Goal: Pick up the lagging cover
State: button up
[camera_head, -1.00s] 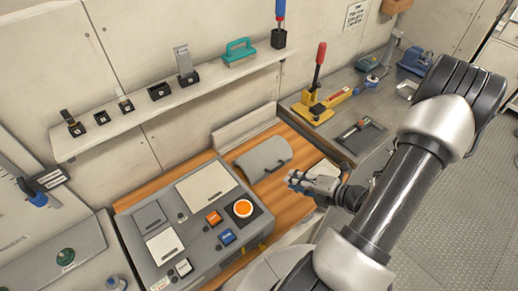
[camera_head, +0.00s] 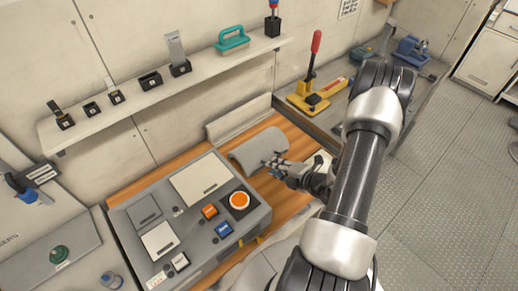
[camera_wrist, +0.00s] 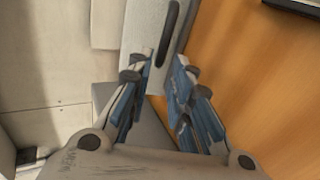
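The lagging cover (camera_head: 255,146) is a grey curved shell lying on the wooden bench strip in the head view. In the wrist view its pale surface (camera_wrist: 143,22) fills the top middle, with a dark bar-like handle (camera_wrist: 174,30) on it. My gripper (camera_head: 269,165) is at the cover's near right side in the head view and hides part of it. In the wrist view my gripper (camera_wrist: 165,62) has its fingers apart, with the handle's lower end between or just beyond the tips. I cannot tell whether they touch it.
A grey control panel (camera_head: 190,190) with orange and blue buttons stands left of the cover. A wall shelf (camera_head: 130,105) holding small tools runs behind. A yellow tool with a red lever (camera_head: 308,98) stands at the back right. Wooden bench (camera_head: 292,200) shows in front.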

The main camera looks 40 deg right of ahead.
aim_at(261, 150)
jog(key=b+x, duration=0.1)
jog(key=x, duration=0.4)
jog(key=shift+d, duration=0.1)
jog(key=shift+c, duration=0.2)
grip_shut()
jog(key=shift+w+r, duration=0.1)
dwell(0.4)
